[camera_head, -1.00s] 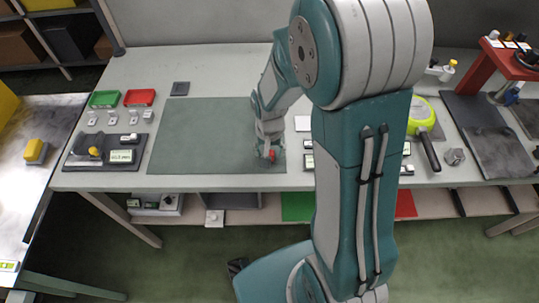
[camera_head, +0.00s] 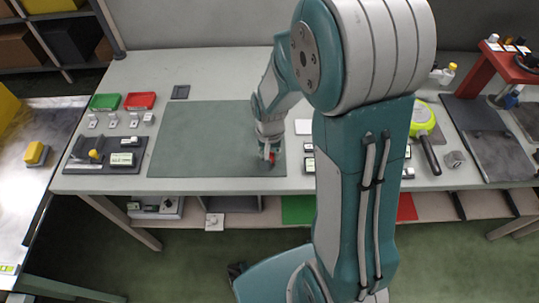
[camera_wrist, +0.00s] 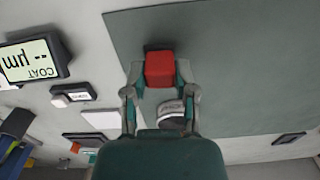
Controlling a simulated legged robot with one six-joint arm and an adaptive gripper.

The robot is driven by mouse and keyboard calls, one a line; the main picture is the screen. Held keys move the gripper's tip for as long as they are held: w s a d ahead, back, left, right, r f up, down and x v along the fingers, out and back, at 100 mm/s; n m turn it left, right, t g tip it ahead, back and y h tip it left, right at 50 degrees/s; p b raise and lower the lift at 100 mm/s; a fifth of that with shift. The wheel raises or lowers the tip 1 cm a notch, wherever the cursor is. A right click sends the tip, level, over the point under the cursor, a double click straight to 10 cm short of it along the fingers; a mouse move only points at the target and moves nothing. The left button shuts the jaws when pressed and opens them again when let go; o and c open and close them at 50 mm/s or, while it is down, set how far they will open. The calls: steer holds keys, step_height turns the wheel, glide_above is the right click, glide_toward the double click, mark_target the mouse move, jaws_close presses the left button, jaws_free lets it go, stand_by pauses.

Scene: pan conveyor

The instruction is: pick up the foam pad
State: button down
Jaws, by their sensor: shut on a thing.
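My gripper (camera_head: 268,152) is low over the right part of the grey-green mat (camera_head: 200,130) on the workbench. In the wrist view my gripper (camera_wrist: 160,80) is shut on a small red block (camera_wrist: 160,68), held between the two fingertips. The red block looks to be the foam pad; its material cannot be told. A pale rounded thing with dark print (camera_wrist: 172,110) shows between the fingers nearer the palm, partly hidden. The block also shows as a small red patch in the head view (camera_head: 272,158). Whether it touches the mat is unclear.
Green (camera_head: 104,102) and red (camera_head: 140,100) trays and a dark holder with a gauge (camera_head: 122,159) stand left of the mat. A display gauge (camera_wrist: 38,60) lies beside the mat in the wrist view. A yellow-green pan (camera_head: 424,112) is right of my arm. The mat's left part is clear.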

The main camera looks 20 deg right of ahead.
step_height(320, 180, up, 3)
steer(key=shift+f, duration=0.2)
steer(key=s+r, duration=0.9)
steer(key=s, duration=0.5)
steer(key=shift+a+r, duration=0.3)
steer(key=shift+a, duration=0.05)
steer(key=c, duration=1)
jaws_free()
jaws_close()
